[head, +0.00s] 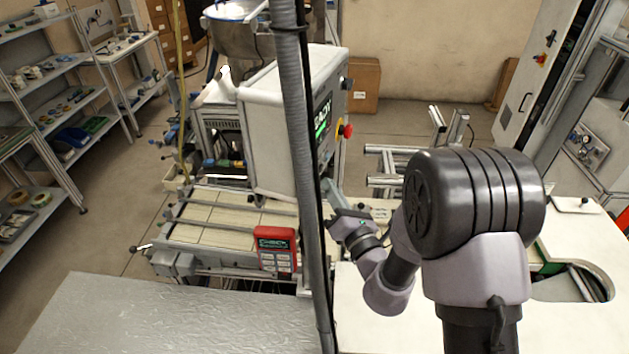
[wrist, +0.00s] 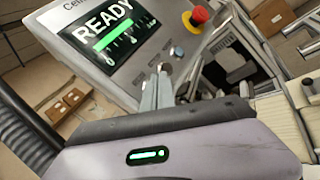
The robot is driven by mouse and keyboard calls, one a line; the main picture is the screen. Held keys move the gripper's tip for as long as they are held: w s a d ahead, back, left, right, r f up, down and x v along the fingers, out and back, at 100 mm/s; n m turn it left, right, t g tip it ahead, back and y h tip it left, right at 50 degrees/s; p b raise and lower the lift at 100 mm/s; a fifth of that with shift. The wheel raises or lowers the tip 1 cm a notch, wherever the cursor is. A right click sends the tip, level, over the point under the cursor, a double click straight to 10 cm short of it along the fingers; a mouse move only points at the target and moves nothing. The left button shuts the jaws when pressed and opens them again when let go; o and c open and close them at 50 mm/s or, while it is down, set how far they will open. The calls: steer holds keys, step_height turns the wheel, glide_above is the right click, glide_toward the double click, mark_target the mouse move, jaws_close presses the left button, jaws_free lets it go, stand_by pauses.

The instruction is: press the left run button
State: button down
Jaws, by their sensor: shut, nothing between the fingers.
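The grey machine cabinet (head: 275,130) carries a lit READY screen (head: 322,115), which also shows in the wrist view (wrist: 106,32). In the wrist view the panel strip below the screen (wrist: 135,88) bears small round controls, one a pale round control (wrist: 179,52). My fingertips cover part of this strip, and I cannot tell which control is the left run button. My gripper (wrist: 158,78) is shut and empty, its fingertips in front of the panel's lower edge. Contact cannot be told. In the head view my gripper (head: 334,196) is low beside the cabinet, partly hidden by a hanging cable.
A red emergency stop (wrist: 199,15) sits at the panel's right end. A red CHECK box (head: 276,250) stands at the front of the conveyor (head: 215,225). A thick grey cable (head: 298,150) hangs across the head view. A white tabletop (head: 385,325) lies below my arm.

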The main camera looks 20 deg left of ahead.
steer(key=shift+a, duration=0.1)
stand_by(0.6)
steer(key=shift+a, duration=0.35)
steer(key=shift+a+p, duration=0.3)
steer(key=shift+a, duration=0.05)
stand_by(0.5)
steer(key=shift+d, duration=0.8)
steer(key=d+b, duration=0.2)
steer(key=d, duration=0.3)
steer(key=shift+s, duration=0.1)
steer(key=shift+f, duration=0.1)
stand_by(0.7)
